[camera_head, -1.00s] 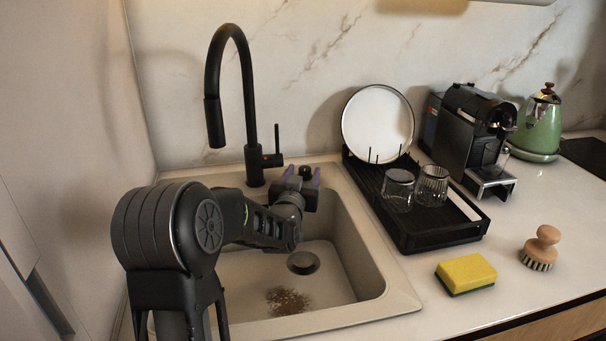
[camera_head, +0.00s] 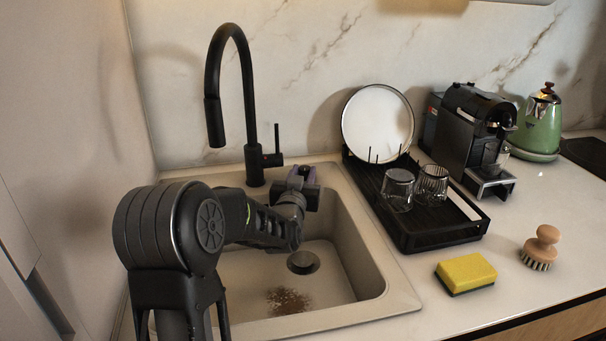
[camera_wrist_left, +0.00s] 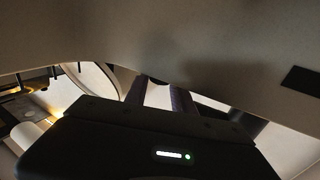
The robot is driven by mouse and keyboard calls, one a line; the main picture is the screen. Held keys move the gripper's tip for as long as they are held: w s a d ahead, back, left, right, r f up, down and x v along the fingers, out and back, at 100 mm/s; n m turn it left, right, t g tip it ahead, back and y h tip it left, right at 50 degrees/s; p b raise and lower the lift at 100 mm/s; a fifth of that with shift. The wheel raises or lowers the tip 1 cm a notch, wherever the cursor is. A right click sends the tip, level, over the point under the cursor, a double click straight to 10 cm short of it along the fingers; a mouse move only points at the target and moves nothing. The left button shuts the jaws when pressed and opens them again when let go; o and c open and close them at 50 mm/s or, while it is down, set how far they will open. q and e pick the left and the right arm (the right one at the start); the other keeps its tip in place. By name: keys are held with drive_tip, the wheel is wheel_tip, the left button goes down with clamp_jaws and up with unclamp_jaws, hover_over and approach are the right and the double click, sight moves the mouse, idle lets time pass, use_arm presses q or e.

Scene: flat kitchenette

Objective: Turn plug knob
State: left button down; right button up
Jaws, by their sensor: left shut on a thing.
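The plug knob (camera_head: 305,170) is a small dark knob at the back rim of the sink (camera_head: 401,299), right of the tap. My left gripper (camera_head: 303,176) reaches over the sink to it and is shut on it, with purple-tinted fingers close against its sides. The fingers also show in the left wrist view (camera_wrist_left: 166,95), where the knob itself cannot be made out. The drain plug (camera_head: 303,262) sits in the sink floor below my left arm. My right gripper is not in view.
The black tap (camera_head: 252,120) with its side lever stands close to the left of my gripper. A black dish rack (camera_head: 440,238) with a plate and glasses stands right of the sink. A yellow sponge (camera_head: 466,272) and a brush (camera_head: 541,248) lie farther right.

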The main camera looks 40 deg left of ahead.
use_arm(q)
drive_tip(key=shift+w+d+r+n+g+y+p, duration=0.15)
drive_tip(key=shift+n+g+y+p, duration=0.05)
drive_tip(key=shift+n+g+y, duration=0.4)
drive_tip(key=shift+w+d+r+n+g+y+p, duration=0.1)
drive_tip(key=shift+d+n+g+y+p, duration=0.1)
drive_tip(key=shift+n+g+y, duration=0.35)
drive_tip(key=shift+a+f+n+y, duration=0.1)
drive_tip(key=shift+f+n+y, duration=0.1)
drive_tip(key=shift+n+y, duration=0.25)
drive_tip(key=c, duration=1.1)
unclamp_jaws()
drive_tip(key=shift+o, duration=0.2)
drive_tip(key=shift+s, duration=0.1)
drive_tip(key=v, duration=0.7)
drive_tip(key=shift+s+d, duration=0.2)
drive_tip(key=shift+d, duration=0.15)
